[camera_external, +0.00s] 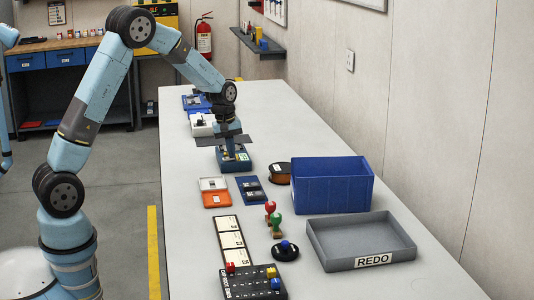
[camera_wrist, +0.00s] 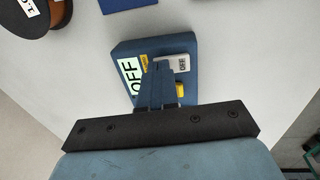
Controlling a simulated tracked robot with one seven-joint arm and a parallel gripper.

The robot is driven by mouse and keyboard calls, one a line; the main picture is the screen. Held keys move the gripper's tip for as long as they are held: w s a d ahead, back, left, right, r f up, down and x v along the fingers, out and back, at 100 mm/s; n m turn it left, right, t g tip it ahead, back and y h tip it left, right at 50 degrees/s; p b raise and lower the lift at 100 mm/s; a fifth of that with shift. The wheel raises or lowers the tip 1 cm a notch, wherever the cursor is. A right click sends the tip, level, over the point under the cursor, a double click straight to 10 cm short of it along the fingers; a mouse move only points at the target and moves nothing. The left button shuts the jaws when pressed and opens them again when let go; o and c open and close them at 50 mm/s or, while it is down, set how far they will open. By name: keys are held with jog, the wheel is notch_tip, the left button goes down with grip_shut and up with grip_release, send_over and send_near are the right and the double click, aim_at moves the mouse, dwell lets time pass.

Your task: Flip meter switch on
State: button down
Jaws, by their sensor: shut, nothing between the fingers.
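The meter is a small dark blue box (camera_external: 237,165) on the bench, below my gripper in the outside view. In the wrist view the blue box (camera_wrist: 128,50) has a white label reading OFF (camera_wrist: 130,77), a small grey display (camera_wrist: 176,63) and a yellow part (camera_wrist: 181,90) at its right. My gripper (camera_wrist: 162,70) is shut and empty, with its fingertips over the box's top face. The fingers hide part of that face, and I cannot tell whether they touch it. The switch itself is not clearly visible.
A blue bin (camera_external: 333,188) and a grey REDO tray (camera_external: 362,243) stand at the right. A white box (camera_external: 202,125) stands behind.

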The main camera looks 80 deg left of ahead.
jog(key=shift+w+f, duration=0.1)
jog(key=shift+f, duration=0.1)
dwell(0.3)
jog(key=shift+s, duration=0.2)
jog(key=shift+s+r, duration=0.15)
jog(key=shift+s, duration=0.5)
notch_tip(320, 180, up, 14)
jog(key=s, duration=0.1)
jog(key=shift+s, duration=0.4)
dwell(0.4)
